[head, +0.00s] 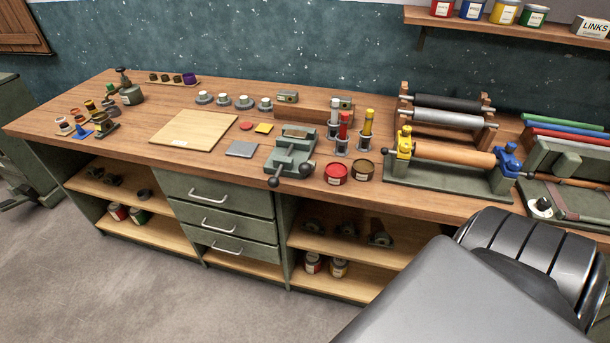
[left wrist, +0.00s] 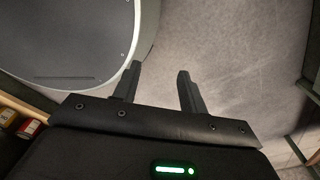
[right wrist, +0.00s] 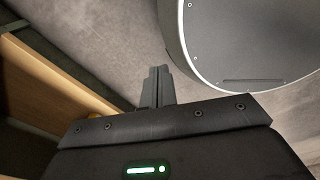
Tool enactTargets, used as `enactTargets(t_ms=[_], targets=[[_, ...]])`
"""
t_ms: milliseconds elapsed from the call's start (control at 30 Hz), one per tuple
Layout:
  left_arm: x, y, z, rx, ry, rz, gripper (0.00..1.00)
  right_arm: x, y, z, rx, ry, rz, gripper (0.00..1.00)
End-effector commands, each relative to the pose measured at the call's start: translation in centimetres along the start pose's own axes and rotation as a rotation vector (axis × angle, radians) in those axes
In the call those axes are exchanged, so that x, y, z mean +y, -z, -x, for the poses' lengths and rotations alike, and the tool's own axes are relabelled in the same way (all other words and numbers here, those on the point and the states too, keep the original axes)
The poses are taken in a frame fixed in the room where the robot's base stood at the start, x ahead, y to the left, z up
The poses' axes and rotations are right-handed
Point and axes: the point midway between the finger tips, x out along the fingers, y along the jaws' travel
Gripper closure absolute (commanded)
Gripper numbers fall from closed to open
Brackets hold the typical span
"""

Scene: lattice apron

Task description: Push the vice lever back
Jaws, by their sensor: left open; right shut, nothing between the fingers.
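The grey-green vice (head: 291,150) stands near the front edge of the workbench, right of its middle. Its lever (head: 290,176) with dark ball ends shows at the vice's front, at the bench edge. Neither gripper shows in the head view. In the left wrist view my left gripper (left wrist: 160,70) is open and empty, over the floor. In the right wrist view my right gripper (right wrist: 158,70) has its fingers together with nothing between them, also over the floor and beside a wooden shelf edge. The vice is in neither wrist view.
Right of the vice stand a red tin (head: 336,173), a brown tin (head: 362,170), upright rollers (head: 343,133) and a roller press (head: 450,165). Left lie a grey plate (head: 242,149) and a wooden board (head: 194,131). Drawers (head: 222,220) and open shelves are below. Floor in front is clear.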

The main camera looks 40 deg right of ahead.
Motion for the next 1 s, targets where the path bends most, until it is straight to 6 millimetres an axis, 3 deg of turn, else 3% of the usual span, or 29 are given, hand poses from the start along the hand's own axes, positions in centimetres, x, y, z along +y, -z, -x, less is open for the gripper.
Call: enactTargets(t_ms=[167,267,300,367,433,533,633,700,800,900,1000], targets=[[-0.3,1.0,-1.9,0.012,0.004,0.0,0.55,3.3,6.4,-1.2,0.16,-0.073,0.126,1.0],[-0.5,1.9,-4.1,0.02,0.009,0.001,0.55,7.2,14.1,-1.1,0.363,-0.209,0.315,1.0],[-0.7,2.4,-5.1,0.022,0.011,0.001,0.55,9.1,17.9,-0.2,0.46,-0.295,0.413,1.0],[-0.9,3.2,-6.7,0.027,0.016,0.001,0.55,11.9,23.8,2.1,0.607,-0.464,0.573,1.0],[-1.3,4.3,-8.5,0.035,0.021,0.001,0.55,14.8,30.0,6.6,0.757,-0.716,0.757,1.0],[-1.8,5.7,-10.8,0.044,0.028,0.001,0.55,17.7,36.5,15.3,0.896,-1.153,0.969,1.0],[-2.1,6.9,-12.5,0.051,0.034,0.001,0.55,18.8,39.3,24.3,0.926,-1.6,1.076,1.0],[-2.4,7.5,-13.2,0.055,0.038,0.001,0.55,18.9,39.7,29.8,0.893,-1.875,1.09,1.0],[-2.7,8.3,-13.9,0.059,0.042,0.001,0.55,18.6,39.0,35.5,0.815,-2.171,1.059,1.0],[-2.8,8.7,-14.1,0.062,0.044,0.001,0.55,18.3,38.1,38.9,0.742,-2.346,1.014,1.0],[-3.0,8.9,-14.1,0.062,0.045,0.0,0.55,18.1,37.6,40.6,0.703,-2.424,0.989,1.0]])
